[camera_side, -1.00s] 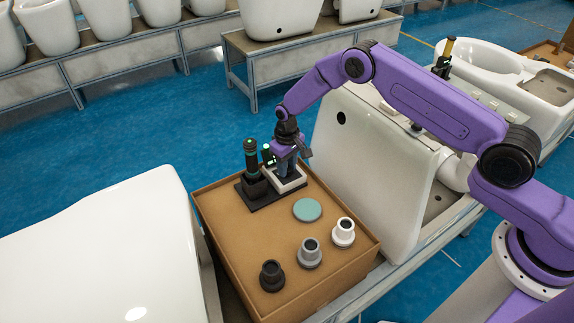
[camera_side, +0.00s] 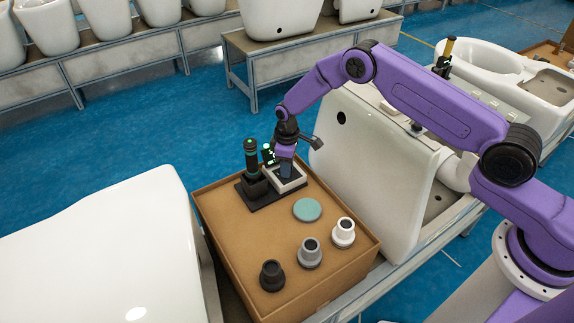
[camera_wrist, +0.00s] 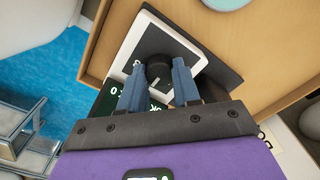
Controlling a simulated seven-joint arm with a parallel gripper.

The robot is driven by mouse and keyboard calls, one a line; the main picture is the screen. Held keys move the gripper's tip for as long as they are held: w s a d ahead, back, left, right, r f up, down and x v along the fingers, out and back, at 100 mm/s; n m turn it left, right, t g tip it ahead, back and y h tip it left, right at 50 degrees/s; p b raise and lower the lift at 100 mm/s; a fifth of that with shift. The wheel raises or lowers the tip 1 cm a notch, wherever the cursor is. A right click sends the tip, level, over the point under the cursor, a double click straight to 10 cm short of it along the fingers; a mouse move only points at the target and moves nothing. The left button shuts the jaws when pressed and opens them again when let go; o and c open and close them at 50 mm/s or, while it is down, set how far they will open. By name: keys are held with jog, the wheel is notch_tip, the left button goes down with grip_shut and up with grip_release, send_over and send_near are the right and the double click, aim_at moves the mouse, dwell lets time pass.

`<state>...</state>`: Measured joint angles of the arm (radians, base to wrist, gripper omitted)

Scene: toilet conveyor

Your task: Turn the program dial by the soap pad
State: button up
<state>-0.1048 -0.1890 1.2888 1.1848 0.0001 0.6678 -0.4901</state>
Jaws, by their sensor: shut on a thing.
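The black round program dial (camera_wrist: 156,68) sits on a white-framed panel (camera_wrist: 139,38), seen in the wrist view. My gripper (camera_wrist: 158,88) points down over it, with one blue-grey finger on either side, shut on the dial. In the side view my gripper (camera_side: 286,172) stands over the white-framed panel (camera_side: 297,184), and its fingers hide most of the dial. A flat teal disc (camera_side: 307,210), which looks like the soap pad, lies on the brown box top in front of the panel. Its edge also shows at the top of the wrist view (camera_wrist: 228,3).
A black cylindrical handle with green rings (camera_side: 251,160) stands upright on a dark base left of my gripper. Black (camera_side: 272,275), grey (camera_side: 310,253) and white (camera_side: 343,232) round fittings stand on the brown box (camera_side: 235,240). A white ceramic body (camera_side: 370,170) rises close on the right.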

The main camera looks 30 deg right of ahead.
dwell(0.3)
jog(key=o, duration=1.1)
jog(key=shift+c, duration=0.2)
notch_tip(320, 180, up, 18)
jog(key=shift+f, duration=0.25)
